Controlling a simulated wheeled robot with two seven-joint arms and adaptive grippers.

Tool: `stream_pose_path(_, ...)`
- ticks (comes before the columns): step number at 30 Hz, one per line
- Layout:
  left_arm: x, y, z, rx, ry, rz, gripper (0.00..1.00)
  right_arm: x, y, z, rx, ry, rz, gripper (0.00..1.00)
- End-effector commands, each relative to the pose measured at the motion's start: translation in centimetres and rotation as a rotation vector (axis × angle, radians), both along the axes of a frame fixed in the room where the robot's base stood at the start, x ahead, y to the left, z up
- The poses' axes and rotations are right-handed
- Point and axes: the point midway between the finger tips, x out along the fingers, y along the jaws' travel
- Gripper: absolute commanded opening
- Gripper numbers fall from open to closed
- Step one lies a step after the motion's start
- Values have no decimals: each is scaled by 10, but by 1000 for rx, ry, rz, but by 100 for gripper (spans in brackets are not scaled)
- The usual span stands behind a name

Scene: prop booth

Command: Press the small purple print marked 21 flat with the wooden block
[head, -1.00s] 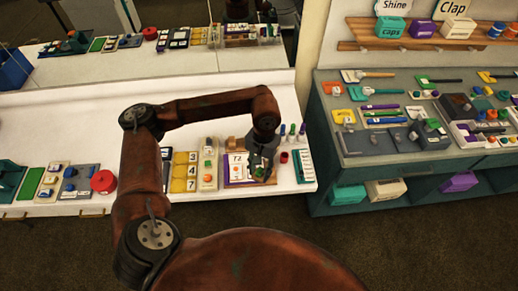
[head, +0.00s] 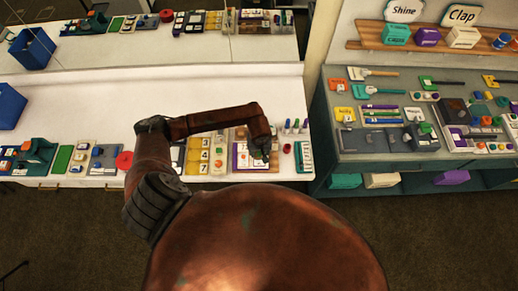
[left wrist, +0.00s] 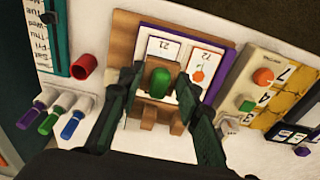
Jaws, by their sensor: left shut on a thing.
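The print marked 21 (left wrist: 161,48) lies on a wooden board (left wrist: 124,38) in the left wrist view. Its face looks white with a purple edge, beside a white card marked 72 (left wrist: 203,62) on a purple backing. My left gripper (left wrist: 158,88) is shut on the wooden block, whose rounded green top (left wrist: 159,80) shows between the fingers. The block is at the near edge of the print; whether it touches the print I cannot tell. In the head view my left gripper (head: 261,154) is over the board, hiding much of it. My right gripper is not in view.
A red cup (left wrist: 84,66) and several upright markers (left wrist: 50,118) stand beside the board. On its other side are a pale tray with buttons (left wrist: 247,92) and yellow number tiles (head: 198,155). The white table (head: 90,110) is clear behind the row.

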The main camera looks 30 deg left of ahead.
Motion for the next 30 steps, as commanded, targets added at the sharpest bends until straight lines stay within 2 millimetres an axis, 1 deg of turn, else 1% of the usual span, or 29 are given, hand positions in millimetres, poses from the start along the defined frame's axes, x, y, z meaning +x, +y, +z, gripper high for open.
stream_pose_path(1,0,0,0,0,-3,5,12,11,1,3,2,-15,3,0)
stream_pose_path(2,0,0,-1,0,-3,6,12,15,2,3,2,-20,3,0)
stream_pose_path(5,0,0,-6,1,-4,6,12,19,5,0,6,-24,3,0)
stream_pose_path(10,1,1,-16,1,-3,6,12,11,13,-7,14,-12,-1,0)
stream_pose_path(12,1,1,-21,1,-3,6,12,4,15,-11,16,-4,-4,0)
stream_pose_path(18,4,2,-38,0,-3,6,12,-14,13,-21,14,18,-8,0)
stream_pose_path(21,5,3,-46,1,-3,6,12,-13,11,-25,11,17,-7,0)
stream_pose_path(24,5,3,-50,1,-3,5,12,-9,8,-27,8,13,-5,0)
stream_pose_path(30,6,3,-51,2,-4,4,12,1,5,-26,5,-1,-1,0)
